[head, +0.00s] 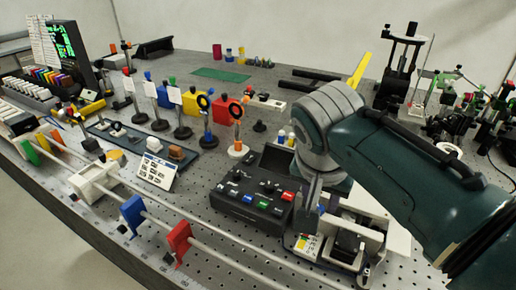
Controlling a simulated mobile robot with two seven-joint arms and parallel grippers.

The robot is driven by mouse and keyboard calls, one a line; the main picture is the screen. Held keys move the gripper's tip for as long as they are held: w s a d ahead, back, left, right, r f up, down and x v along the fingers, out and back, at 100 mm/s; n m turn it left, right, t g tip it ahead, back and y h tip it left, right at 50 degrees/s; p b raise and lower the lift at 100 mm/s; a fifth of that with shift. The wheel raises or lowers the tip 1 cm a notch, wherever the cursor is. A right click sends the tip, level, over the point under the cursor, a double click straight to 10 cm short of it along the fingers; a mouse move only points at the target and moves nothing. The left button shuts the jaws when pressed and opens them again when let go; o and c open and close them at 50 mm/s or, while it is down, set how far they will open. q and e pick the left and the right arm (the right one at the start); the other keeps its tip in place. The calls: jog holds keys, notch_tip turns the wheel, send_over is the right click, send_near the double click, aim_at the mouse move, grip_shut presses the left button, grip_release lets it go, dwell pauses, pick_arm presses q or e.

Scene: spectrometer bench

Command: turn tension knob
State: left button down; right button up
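A black control box (252,197) stands at the front middle of the bench, with small black knobs and green, blue and red buttons on its sloped top. I cannot tell which knob, if any of these, is the tension knob. My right gripper (322,208) points down just right of the box, beside a small device (343,246) with light and dark parts. My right wrist and forearm cover part of that area. The fingertips are small and partly hidden, so neither their opening nor contact is clear. My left gripper is not in view.
A long rail with a blue block (132,215) and a red block (178,243) runs along the front edge. A white label card (157,171) stands left of the box. Black stands (398,65) crowd the back right.

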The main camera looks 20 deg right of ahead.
jog(key=shift+x, duration=1.2)
grip_shut()
